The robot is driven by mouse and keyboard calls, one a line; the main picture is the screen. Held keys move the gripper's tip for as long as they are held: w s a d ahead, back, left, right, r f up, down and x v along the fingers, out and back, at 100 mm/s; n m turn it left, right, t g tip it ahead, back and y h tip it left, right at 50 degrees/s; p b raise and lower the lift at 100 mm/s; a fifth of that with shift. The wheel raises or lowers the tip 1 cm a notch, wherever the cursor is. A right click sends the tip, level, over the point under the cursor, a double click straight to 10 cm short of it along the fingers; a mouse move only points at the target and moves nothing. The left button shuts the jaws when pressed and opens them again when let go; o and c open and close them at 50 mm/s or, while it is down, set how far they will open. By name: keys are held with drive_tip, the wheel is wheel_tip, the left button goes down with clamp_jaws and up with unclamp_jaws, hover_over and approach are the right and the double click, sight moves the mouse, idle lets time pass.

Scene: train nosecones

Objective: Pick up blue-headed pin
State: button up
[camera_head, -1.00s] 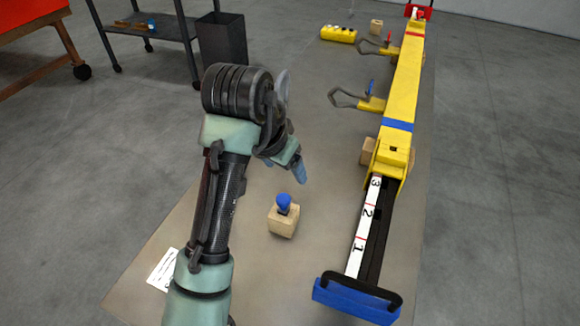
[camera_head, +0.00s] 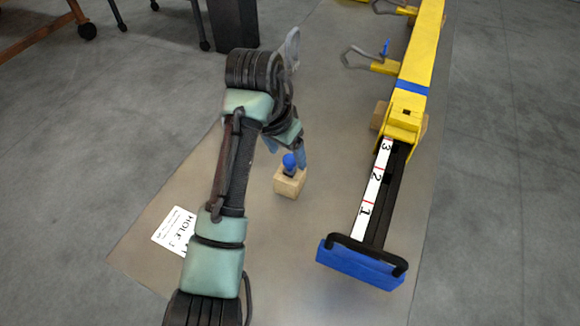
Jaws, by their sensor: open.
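The blue-headed pin (camera_head: 289,161) stands upright in a small wooden block (camera_head: 289,183) on the tan table surface, left of the yellow fixture. Its blue round head shows; its shaft is hidden in the block. My gripper (camera_head: 294,155) is open, pointing down, with its blue-grey fingers right at the pin's head. One finger shows just right of the head. I cannot tell whether the fingers touch it.
A long yellow fixture (camera_head: 416,75) with a numbered black slide runs along the right, ending in a blue handle block (camera_head: 360,262). Metal clamps (camera_head: 370,60) stick out from its left side. A paper reading HOLE (camera_head: 178,232) lies at the left. The front middle is clear.

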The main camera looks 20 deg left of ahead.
sight(290, 159)
drive_tip(key=x, duration=0.4)
drive_tip(key=shift+r, duration=0.1)
clamp_jaws()
